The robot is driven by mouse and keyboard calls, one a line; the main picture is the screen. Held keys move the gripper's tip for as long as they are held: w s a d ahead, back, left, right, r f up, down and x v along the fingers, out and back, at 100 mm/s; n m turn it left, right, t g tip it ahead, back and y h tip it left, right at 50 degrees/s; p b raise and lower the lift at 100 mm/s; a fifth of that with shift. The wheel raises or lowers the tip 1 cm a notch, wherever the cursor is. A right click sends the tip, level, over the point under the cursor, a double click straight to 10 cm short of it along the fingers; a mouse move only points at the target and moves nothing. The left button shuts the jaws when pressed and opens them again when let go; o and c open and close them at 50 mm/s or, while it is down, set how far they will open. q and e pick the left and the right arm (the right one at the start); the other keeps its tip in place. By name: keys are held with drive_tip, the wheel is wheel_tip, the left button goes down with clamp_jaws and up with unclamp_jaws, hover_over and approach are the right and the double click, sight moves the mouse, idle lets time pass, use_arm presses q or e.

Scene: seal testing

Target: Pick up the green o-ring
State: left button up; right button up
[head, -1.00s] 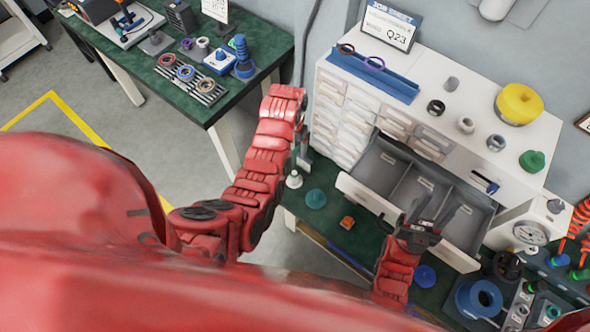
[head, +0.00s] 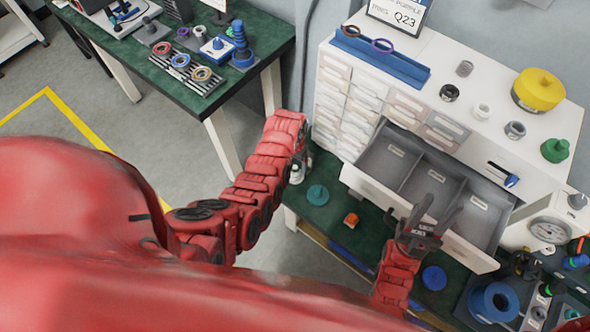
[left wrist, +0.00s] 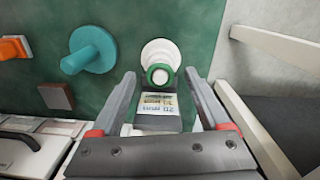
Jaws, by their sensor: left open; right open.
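A green ring (left wrist: 149,76) sits around the tip of a white cone-shaped piece (left wrist: 160,50) on the green bench in the left wrist view. The white cone also shows small beside my left arm in the head view (head: 297,174). My left gripper (left wrist: 160,73) is open, with one finger on each side of the ring and nothing held; contact cannot be told. Its fingers are mostly hidden in the head view. My right gripper (head: 437,212) is open and empty, in front of the open drawer.
A teal knob-shaped piece (left wrist: 91,50) and an orange piece (left wrist: 14,48) lie left of the cone. The open grey drawer (head: 385,160) juts out to the right. A white cabinet (head: 460,125) carries several rings and plugs.

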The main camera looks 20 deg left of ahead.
use_arm(q)
drive_tip(key=shift+f, duration=0.25)
idle(0.5)
drive_tip(key=shift+c, duration=0.3)
clamp_jaws()
